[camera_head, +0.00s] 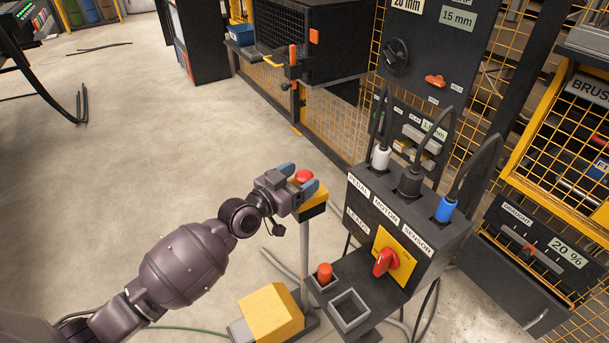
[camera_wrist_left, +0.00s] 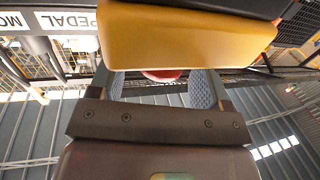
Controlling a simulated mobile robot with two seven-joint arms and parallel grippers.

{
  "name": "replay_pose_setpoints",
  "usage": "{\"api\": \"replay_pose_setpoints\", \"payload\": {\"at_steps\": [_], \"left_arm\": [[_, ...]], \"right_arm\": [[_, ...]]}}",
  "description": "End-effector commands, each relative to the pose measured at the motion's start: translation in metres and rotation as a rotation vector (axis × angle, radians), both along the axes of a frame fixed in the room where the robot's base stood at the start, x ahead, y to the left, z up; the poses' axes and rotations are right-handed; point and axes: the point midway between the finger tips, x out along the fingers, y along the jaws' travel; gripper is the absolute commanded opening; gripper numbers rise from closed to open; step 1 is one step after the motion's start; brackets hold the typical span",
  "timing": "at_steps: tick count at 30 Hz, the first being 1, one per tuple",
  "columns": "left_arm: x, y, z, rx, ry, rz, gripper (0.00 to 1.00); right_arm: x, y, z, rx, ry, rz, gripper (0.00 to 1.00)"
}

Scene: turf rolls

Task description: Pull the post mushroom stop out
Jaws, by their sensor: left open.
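The red mushroom stop (camera_head: 304,175) sits on a yellow box (camera_head: 314,199) at the top of a thin grey post (camera_head: 305,250). My left gripper (camera_head: 299,179) is open, with its blue-grey fingers on either side of the red head. In the left wrist view the yellow box (camera_wrist_left: 185,40) fills the top, and a sliver of the red mushroom stop (camera_wrist_left: 162,75) shows below it, between the spread fingers of the left gripper (camera_wrist_left: 160,86). I cannot tell whether the fingers touch the head. My right gripper is not in view.
A black control box (camera_head: 410,215) with labelled plugs and a red rotary switch (camera_head: 385,262) stands close to the right of the post. A yellow pedal (camera_head: 271,312) lies at its foot. Cables run over the floor. The floor to the left (camera_head: 130,150) is mostly clear.

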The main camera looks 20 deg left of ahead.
Motion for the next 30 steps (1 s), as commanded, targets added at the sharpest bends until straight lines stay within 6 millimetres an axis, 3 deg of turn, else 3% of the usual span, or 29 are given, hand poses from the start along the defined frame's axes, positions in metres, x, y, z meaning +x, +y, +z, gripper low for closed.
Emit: {"api": "replay_pose_setpoints", "payload": {"at_steps": [6, 15, 28, 30], "left_arm": [[0.0133, -0.0062, -0.0005, 0.0, 0.001, 0.0, 0.71], [0.0147, -0.0069, 0.0002, 0.0, 0.0, 0.0, 0.71], [0.0145, -0.0068, 0.0001, 0.0, 0.0, 0.0, 0.07], [0.0144, -0.0069, 0.0002, 0.0, 0.0, 0.0, 0.03]], "right_arm": [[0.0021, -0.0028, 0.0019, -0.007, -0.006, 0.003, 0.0], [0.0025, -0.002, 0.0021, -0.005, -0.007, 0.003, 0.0], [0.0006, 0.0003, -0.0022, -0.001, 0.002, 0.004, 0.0], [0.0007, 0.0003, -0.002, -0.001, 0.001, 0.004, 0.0]]}}
